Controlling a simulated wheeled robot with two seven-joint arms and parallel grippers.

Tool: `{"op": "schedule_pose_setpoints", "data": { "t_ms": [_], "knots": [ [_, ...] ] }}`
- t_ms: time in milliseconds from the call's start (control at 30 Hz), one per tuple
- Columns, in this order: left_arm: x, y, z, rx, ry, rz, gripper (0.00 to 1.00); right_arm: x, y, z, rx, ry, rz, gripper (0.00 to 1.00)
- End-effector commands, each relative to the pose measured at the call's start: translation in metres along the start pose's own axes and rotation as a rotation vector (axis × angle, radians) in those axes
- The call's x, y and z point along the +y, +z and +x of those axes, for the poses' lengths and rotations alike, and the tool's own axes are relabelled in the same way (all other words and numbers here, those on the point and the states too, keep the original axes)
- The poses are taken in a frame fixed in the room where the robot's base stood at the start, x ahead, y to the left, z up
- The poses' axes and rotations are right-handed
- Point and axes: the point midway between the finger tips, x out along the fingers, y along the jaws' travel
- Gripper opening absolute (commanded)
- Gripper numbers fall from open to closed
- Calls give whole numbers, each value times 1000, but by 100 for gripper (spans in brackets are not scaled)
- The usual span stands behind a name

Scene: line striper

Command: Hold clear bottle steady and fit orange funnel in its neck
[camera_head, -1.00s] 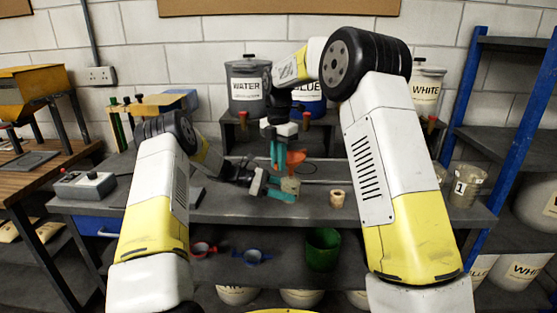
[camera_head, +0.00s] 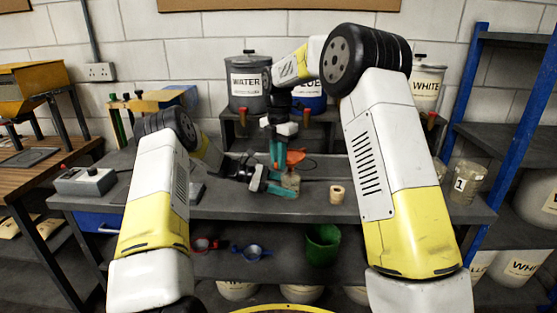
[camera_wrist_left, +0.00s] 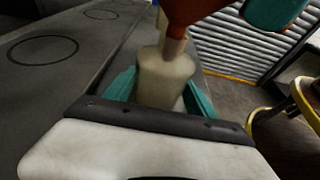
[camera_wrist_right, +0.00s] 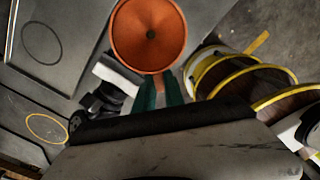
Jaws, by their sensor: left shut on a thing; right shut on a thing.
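The clear bottle (camera_head: 291,180) stands upright above the bench, and my left gripper (camera_head: 280,190) is shut on it. The left wrist view shows its cloudy body (camera_wrist_left: 163,78) between the teal fingers. The orange funnel (camera_head: 296,157) is directly above the bottle, and my right gripper (camera_head: 277,156) is shut on its rim side. The right wrist view looks down into the funnel's round mouth (camera_wrist_right: 149,35), which hides the bottle. In the left wrist view the funnel's spout (camera_wrist_left: 175,46) meets the bottle's neck; I cannot tell how deep it sits.
A small tan ring-shaped piece (camera_head: 337,194) stands on the bench right of the bottle. A grey WATER container (camera_head: 248,98) stands on the raised shelf behind.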

Motion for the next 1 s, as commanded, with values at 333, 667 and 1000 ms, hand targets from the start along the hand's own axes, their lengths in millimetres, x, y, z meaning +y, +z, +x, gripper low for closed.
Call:
{"op": "schedule_pose_setpoints", "data": {
  "t_ms": [333,667,1000],
  "knots": [
    [0,0,0,0,0,0,42,0,0,14,0,-1,0,0],
    [0,0,0,-1,0,0,42,0,0,16,1,-1,0,0],
    [0,0,0,-1,0,0,42,0,0,16,0,0,0,39]
  ]
}}
